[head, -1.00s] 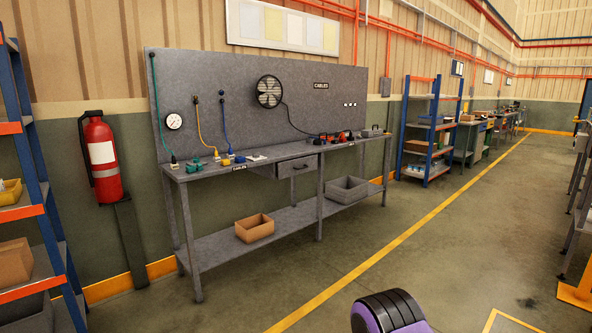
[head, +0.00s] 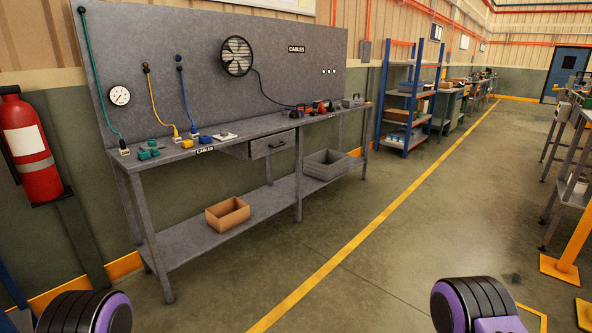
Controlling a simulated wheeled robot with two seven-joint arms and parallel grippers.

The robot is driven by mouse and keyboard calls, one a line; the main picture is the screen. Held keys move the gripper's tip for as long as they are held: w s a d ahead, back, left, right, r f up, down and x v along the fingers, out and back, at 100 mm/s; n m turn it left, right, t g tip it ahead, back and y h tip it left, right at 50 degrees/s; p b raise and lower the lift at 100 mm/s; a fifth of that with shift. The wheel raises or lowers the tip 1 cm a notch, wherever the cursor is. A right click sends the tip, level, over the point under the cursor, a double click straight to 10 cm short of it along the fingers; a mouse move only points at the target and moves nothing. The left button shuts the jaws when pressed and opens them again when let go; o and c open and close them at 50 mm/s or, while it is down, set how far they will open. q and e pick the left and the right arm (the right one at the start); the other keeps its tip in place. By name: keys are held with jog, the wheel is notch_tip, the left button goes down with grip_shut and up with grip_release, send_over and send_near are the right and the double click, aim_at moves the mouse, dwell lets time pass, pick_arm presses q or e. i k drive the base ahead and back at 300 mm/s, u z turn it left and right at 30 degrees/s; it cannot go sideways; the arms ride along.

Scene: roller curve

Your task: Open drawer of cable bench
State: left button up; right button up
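The cable bench (head: 190,160) is a grey metal table with a tall back panel, standing against the wall left of centre in the head view. Its drawer (head: 272,144) is a grey box under the tabletop, right of the CABLES label, with a dark handle (head: 278,146) on its front. The drawer looks shut. Purple and black parts of my own arms show at the bottom left and bottom right, well short of the bench. Neither gripper's fingers show.
A cardboard box (head: 228,213) and a grey bin (head: 326,164) sit on the bench's lower shelf. Cables and connectors lie on top. A fire extinguisher (head: 30,147) hangs at the left. A blue shelf rack (head: 407,103) stands beyond the bench. The floor before the bench is clear.

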aim_at(266, 146)
jog(key=z, duration=0.7)
jog(key=i, duration=4.05)
jog(key=u, duration=0.65)
